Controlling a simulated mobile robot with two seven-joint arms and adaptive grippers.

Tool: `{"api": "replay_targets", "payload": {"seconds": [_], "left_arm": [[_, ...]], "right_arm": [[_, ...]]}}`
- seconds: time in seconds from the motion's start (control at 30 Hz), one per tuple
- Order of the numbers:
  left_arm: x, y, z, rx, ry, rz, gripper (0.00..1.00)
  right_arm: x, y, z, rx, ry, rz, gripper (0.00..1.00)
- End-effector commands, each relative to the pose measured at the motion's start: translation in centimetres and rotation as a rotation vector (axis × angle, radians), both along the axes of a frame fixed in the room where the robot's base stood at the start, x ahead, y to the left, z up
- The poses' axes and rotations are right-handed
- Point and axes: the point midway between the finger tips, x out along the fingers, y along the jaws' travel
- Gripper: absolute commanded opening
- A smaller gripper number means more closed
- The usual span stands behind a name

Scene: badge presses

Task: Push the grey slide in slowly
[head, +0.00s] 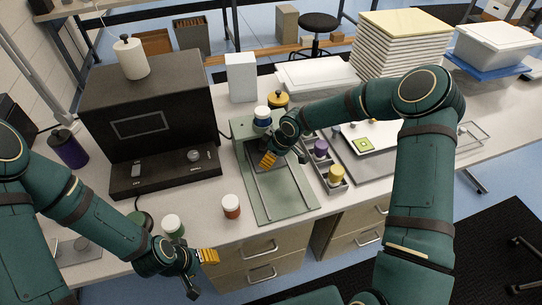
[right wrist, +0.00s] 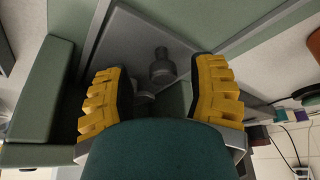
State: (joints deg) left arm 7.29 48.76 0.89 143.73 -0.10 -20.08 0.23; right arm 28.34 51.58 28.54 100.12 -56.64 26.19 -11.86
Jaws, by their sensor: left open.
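The pale green press (head: 287,206) lies on the table with two metal rails running along its bed. The grey slide (right wrist: 135,40) is a flat plate with a round grey knob (right wrist: 162,66), seen in the right wrist view; in the head view my right gripper mostly covers it at the back of the bed. My right gripper (right wrist: 160,88) is open, its yellow-padded fingers wide apart with the knob showing between and beyond them. Contact cannot be told. My left gripper (head: 203,273) is open and empty at the table's front edge, away from the press.
A black machine (head: 150,115) stands left of the press. A white-lidded red jar (head: 231,206) and a green jar (head: 172,226) stand near the front edge. Right of the press is a grey tray (head: 338,187) with purple and yellow pieces. A white box (head: 241,77) stands behind.

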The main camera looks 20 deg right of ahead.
Motion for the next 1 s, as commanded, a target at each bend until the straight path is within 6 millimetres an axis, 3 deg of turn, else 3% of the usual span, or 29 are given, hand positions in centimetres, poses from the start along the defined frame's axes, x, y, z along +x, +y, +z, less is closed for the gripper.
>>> {"api": "replay_targets", "payload": {"seconds": [0.27, 1.0], "left_arm": [[0.0, 0.0, 0.0, 0.000, 0.000, 0.000, 0.55], [0.0, 0.0, 0.0, 0.000, 0.000, 0.000, 0.55]], "right_arm": [[-0.3, -0.4, 1.0, -0.001, -0.001, 0.000, 0.57], [-2.4, -2.6, 8.5, -0.001, -0.001, -0.001, 0.57]]}}
